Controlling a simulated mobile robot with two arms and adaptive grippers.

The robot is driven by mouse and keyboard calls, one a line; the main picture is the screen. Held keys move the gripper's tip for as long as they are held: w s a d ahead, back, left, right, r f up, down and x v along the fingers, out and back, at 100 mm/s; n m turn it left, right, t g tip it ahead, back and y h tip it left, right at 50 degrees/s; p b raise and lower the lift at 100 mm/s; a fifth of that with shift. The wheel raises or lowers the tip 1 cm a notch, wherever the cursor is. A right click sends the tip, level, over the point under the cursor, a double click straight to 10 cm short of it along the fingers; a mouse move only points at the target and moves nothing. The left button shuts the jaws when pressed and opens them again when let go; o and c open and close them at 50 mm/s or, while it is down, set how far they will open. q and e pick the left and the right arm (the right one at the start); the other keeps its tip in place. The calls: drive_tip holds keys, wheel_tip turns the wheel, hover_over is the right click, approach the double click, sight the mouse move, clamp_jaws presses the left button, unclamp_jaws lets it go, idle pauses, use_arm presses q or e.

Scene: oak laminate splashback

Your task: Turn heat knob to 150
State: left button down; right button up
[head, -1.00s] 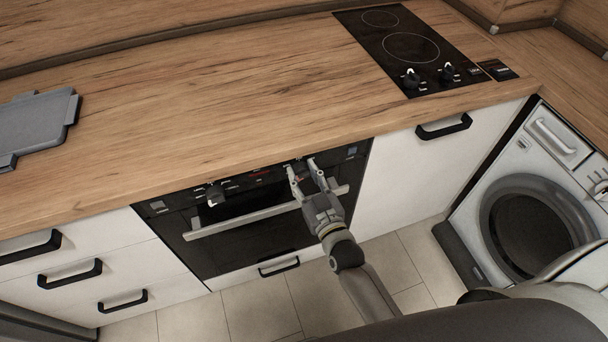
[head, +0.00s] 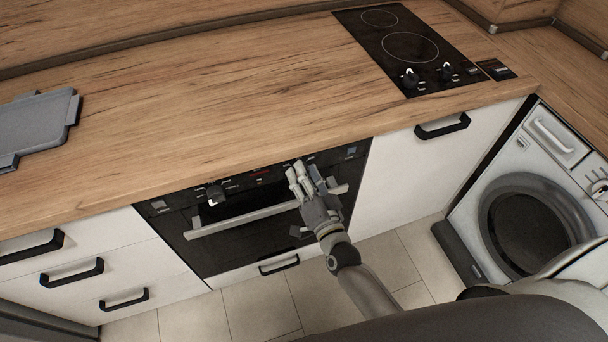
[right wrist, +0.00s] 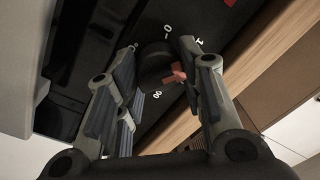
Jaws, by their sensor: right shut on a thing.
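The oven (head: 245,240) is set under the counter, with its black control panel along the top. My right gripper (head: 302,172) is at the right part of this panel, its fingers closed about a dark round knob. In the right wrist view the knob (right wrist: 153,58) sits between the fingers (right wrist: 160,75), with a red pointer (right wrist: 175,73) on it and white marks around it. I cannot read which number the pointer meets. The gripper hides this knob in the head view. Another oven knob (head: 215,196) on the left of the panel is free. My left gripper is not in view.
The oven handle (head: 240,219) runs across the door just below the gripper. The wooden counter (head: 230,120) overhangs the panel. A hob (head: 410,55) with its own knobs is at upper right. A washing machine (head: 530,220) stands right; a grey board (head: 35,125) lies left.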

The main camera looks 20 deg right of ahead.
drive_tip(key=m, duration=0.5)
drive_tip(key=shift+f+m+h+b, duration=0.15)
drive_tip(key=shift+m+h+b, duration=0.15)
drive_tip(key=shift+m+b, duration=0.1)
drive_tip(key=m+b, duration=0.1)
drive_tip(key=m, duration=0.4)
drive_tip(key=shift+m, duration=0.4)
drive_tip(key=o, duration=1)
drive_tip(key=shift+o, duration=0.2)
drive_tip(key=shift+s, duration=0.1)
drive_tip(key=s, duration=1.2)
drive_tip(key=shift+f, duration=0.25)
